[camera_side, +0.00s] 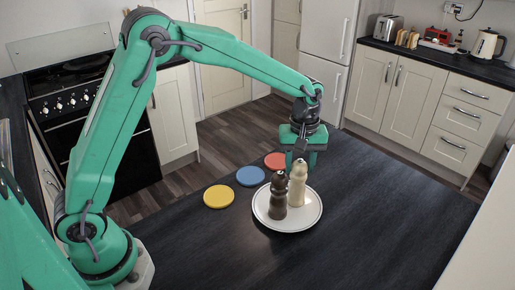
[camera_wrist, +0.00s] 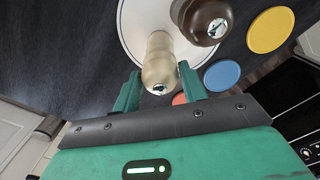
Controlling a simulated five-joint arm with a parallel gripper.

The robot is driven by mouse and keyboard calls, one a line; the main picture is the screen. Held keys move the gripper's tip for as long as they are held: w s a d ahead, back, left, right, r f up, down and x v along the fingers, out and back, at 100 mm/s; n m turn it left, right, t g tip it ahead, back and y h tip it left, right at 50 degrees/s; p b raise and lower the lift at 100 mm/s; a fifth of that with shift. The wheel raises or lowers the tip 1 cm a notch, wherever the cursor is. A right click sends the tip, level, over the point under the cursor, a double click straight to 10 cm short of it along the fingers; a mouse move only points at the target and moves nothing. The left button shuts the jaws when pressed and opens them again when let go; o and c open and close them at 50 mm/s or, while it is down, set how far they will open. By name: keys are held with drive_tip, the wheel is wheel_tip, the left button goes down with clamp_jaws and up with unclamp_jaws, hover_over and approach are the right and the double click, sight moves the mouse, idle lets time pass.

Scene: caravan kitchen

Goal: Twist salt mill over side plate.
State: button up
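The cream mill (camera_side: 298,186), likely the salt mill, stands upright on the white side plate (camera_side: 310,217). A dark brown mill (camera_side: 278,198) stands beside it on the same plate. My gripper (camera_side: 301,161) is open at the cream mill's top, fingers pointing down. In the wrist view, the top of the cream mill (camera_wrist: 160,75) shows between the two spread fingertips of my gripper (camera_wrist: 160,78), with a small gap at each side. The brown mill (camera_wrist: 207,18) is outside the fingers, at upper right. I cannot tell how far down the fingers reach around the cream mill.
Yellow (camera_side: 218,196), blue (camera_side: 250,176) and red (camera_side: 275,161) coasters lie in a row on the dark worktop (camera_side: 390,220), left of and behind the plate. The worktop right of the plate is clear. A toaster (camera_side: 387,27) and kettle (camera_side: 486,43) stand on the far counter.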

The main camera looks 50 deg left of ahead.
drive_tip(key=shift+c, duration=1.3)
drive_tip(key=m, duration=0.5)
drive_tip(key=shift+f, duration=0.1)
drive_tip(key=m, duration=0.3)
drive_tip(key=shift+m, duration=0.4)
drive_tip(key=m, duration=0.3)
drive_tip(key=shift+m, duration=0.4)
drive_tip(key=m, duration=0.6)
drive_tip(key=shift+s+f+m, duration=0.1)
drive_tip(key=shift+m, duration=0.2)
drive_tip(key=m, duration=0.6)
drive_tip(key=shift+r, duration=0.25)
